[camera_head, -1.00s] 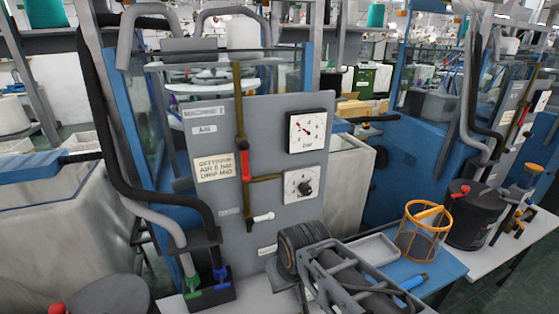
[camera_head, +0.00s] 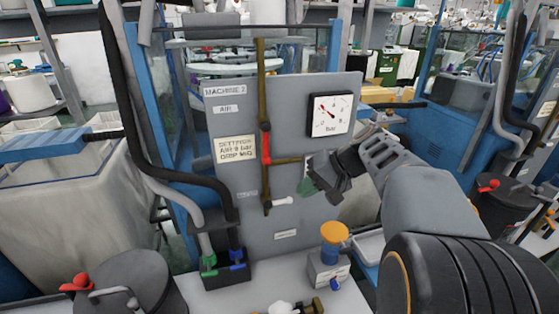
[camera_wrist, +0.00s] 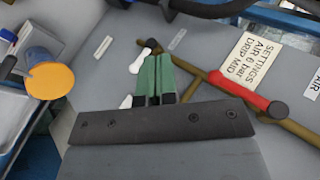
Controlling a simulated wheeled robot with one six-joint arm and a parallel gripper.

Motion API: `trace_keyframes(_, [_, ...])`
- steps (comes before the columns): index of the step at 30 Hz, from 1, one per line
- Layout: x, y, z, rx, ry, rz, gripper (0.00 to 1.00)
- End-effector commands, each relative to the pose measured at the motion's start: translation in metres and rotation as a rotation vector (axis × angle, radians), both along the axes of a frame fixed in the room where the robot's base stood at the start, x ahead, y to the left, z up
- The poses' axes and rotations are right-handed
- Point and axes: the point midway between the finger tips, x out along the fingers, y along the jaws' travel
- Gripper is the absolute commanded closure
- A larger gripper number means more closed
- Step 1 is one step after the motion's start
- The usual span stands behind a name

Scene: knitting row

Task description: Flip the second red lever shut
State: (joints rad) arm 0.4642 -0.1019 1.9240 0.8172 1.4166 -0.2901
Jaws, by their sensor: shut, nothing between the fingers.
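The red lever (camera_head: 265,146) is on the upright brass pipe (camera_head: 261,80) of the grey panel (camera_head: 300,95) labelled MACHINE 2. It lies along the pipe, above the side branch. In the wrist view, the red lever (camera_wrist: 238,91) is right of my fingers, with a dark pivot at its right end. My gripper (camera_head: 308,186) is shut and empty in front of the panel, right of and a little below the lever. Its green fingers (camera_wrist: 155,78) show in the wrist view, apart from the lever. A white-handled lever (camera_head: 283,201) is below.
A pressure gauge (camera_head: 330,114) is at the panel's upper right. Black and grey hoses (camera_head: 150,165) run down its left side. A device with a yellow-orange top (camera_head: 334,232) stands on the bench below. A dark pot with a red knob (camera_head: 489,187) is at right.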

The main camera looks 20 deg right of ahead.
Motion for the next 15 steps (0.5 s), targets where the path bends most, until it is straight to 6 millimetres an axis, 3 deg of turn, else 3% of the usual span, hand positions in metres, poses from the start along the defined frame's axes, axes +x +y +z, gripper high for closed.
trace_keyframes(3, [0.027, -0.036, 0.028, 0.181, -0.097, -0.028, 1.00])
trace_keyframes(6, [0.039, -0.060, 0.048, 0.280, -0.181, -0.033, 1.00])
trace_keyframes(10, [0.045, -0.078, 0.062, 0.346, -0.251, -0.032, 1.00])
trace_keyframes(15, [0.046, -0.083, 0.068, 0.367, -0.274, -0.031, 1.00])
